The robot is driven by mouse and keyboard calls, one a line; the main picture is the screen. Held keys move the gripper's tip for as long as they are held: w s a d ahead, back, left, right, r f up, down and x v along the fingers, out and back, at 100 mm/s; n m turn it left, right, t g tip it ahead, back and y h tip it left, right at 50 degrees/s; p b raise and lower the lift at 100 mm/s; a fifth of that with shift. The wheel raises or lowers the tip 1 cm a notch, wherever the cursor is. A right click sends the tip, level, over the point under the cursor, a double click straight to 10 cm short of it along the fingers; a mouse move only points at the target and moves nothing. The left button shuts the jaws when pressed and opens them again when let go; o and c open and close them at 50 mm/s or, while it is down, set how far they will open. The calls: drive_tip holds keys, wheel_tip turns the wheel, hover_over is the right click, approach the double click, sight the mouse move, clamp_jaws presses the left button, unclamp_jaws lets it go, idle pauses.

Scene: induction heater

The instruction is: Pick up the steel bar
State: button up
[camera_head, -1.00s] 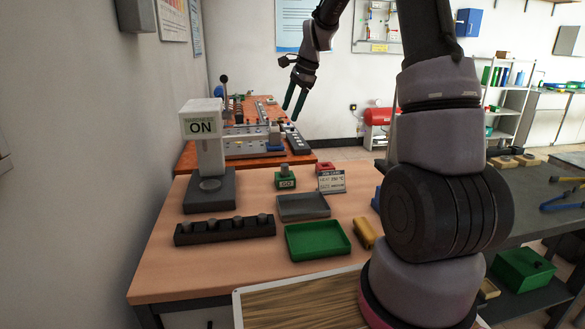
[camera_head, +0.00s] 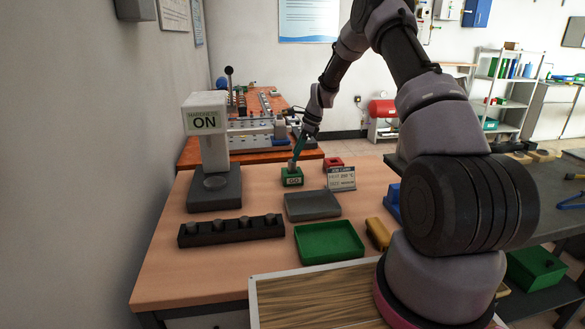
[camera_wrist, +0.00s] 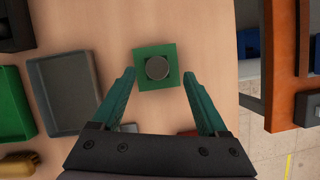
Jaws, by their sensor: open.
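A short grey steel bar (camera_head: 292,166) stands upright in a green block (camera_head: 292,178) on the wooden table. In the wrist view, the round top of the bar (camera_wrist: 157,67) shows inside the square green block (camera_wrist: 144,80). My gripper (camera_wrist: 159,74) is open and empty. Its two teal fingers lie to the left and right of the block in that picture, with the bar centred between them. In the head view, my gripper (camera_head: 297,148) is just above the bar, and its fingers partly overlap it. I cannot tell the exact height gap.
A dark rack (camera_head: 230,231) holds several grey bars. A grey tray (camera_head: 312,206), a green tray (camera_head: 328,242), a small sign (camera_head: 341,178) and a red block (camera_head: 333,162) are nearby.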

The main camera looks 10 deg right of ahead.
sight(292, 163)
drive_tip(key=x, duration=0.5)
drive_tip(key=shift+s+d+f, duration=0.1)
drive_tip(key=shift+s+f, duration=0.1)
clamp_jaws()
